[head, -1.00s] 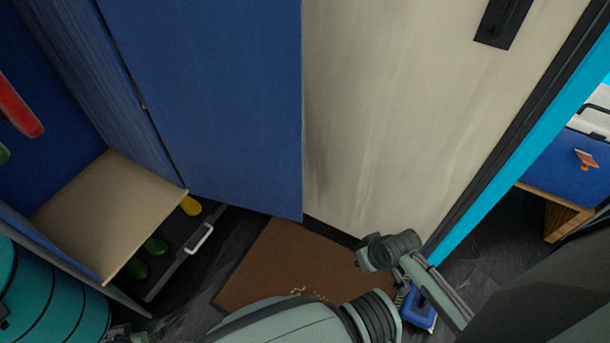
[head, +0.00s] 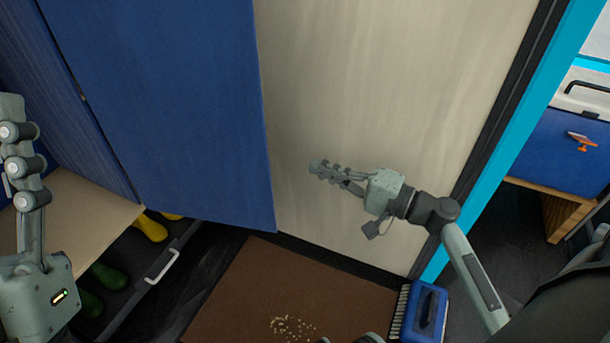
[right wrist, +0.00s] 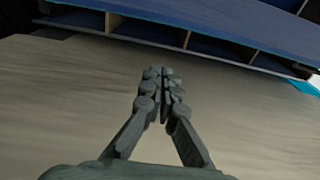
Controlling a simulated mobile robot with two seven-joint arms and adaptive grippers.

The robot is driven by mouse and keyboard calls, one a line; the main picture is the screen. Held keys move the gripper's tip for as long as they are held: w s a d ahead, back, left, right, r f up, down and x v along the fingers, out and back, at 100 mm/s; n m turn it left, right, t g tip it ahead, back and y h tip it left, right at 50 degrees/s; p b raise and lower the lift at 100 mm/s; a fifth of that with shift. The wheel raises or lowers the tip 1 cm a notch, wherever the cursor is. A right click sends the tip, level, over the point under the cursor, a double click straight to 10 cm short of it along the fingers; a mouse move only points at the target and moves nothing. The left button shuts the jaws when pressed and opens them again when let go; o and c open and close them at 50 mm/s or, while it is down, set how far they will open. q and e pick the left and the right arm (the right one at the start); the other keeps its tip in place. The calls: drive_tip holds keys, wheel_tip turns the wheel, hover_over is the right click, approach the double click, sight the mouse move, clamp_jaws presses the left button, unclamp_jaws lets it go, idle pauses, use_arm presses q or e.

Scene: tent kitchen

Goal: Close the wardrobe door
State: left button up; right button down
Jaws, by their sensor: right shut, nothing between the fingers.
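The blue wardrobe door (head: 175,110) stands open in the head view, its free lower corner over the brown mat. The wardrobe's inside shows to its left, with a beige shelf (head: 85,215) above a dark drawer. My right gripper (head: 320,169) is shut and empty, in front of the cream panel and right of the blue door's free edge, apart from it. In the right wrist view its closed fingers (right wrist: 162,76) show against a pale surface. My left gripper (head: 14,115) points up at the left edge, before the wardrobe opening; its finger gap is hard to judge.
The drawer holds yellow (head: 150,229) and green boots (head: 108,276) and has a pale handle (head: 162,266). A brown mat (head: 240,300) with crumbs lies below. A blue brush and dustpan (head: 425,312) lie at its right. The cream panel (head: 390,90) closes off the back.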

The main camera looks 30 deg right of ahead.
drive_tip(key=w+a, duration=0.4)
drive_tip(key=a, duration=0.3)
drive_tip(key=shift+w+a, duration=0.15)
drive_tip(key=shift+w, duration=0.05)
drive_tip(key=shift+s+a, duration=0.1)
idle(0.3)
